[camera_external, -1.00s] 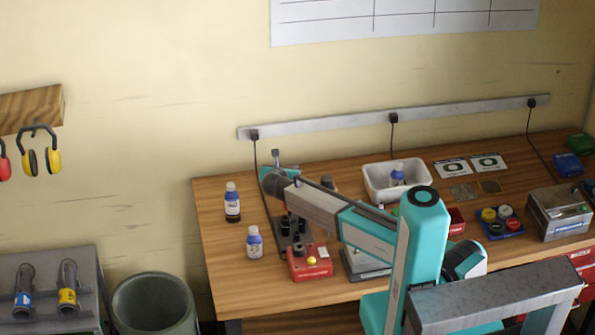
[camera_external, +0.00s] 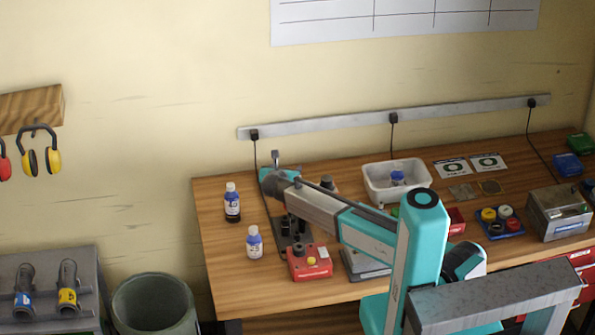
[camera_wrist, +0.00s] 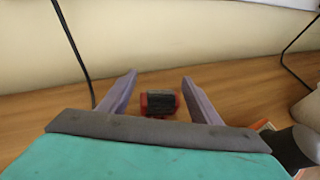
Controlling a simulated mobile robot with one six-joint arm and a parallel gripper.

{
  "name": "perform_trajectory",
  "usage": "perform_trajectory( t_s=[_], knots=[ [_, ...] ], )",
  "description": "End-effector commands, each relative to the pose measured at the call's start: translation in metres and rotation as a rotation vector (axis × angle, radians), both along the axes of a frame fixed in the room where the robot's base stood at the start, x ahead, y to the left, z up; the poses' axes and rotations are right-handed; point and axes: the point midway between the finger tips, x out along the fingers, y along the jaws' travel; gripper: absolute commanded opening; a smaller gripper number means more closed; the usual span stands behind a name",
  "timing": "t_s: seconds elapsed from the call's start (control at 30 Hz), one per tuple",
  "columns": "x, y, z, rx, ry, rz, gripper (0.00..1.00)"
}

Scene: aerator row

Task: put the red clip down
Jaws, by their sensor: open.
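In the wrist view the red clip (camera_wrist: 158,104), red at its sides with a dark middle, sits on the wooden table between my two fingers. Bare wood shows between it and each finger. My gripper (camera_wrist: 159,88) is open, its purple-grey fingers spread to either side of the clip. In the external view my gripper (camera_external: 276,160) is small, at the back left of the table near the wall. The clip cannot be made out there.
Two bottles (camera_external: 232,203) (camera_external: 254,243) stand left of my arm. A red box (camera_external: 309,262) sits in front. A white bin (camera_external: 375,190) and printed cards (camera_external: 453,168) lie to the right. A black cable (camera_wrist: 72,45) hangs left of my fingers.

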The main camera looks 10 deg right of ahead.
Motion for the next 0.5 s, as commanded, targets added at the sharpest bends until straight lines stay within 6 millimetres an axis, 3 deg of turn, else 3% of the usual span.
perform_trajectory(
  t_s=[0.5],
  knots=[
    [-0.051,0.022,0.026,0.001,-0.002,0.001,0.58]
  ],
)
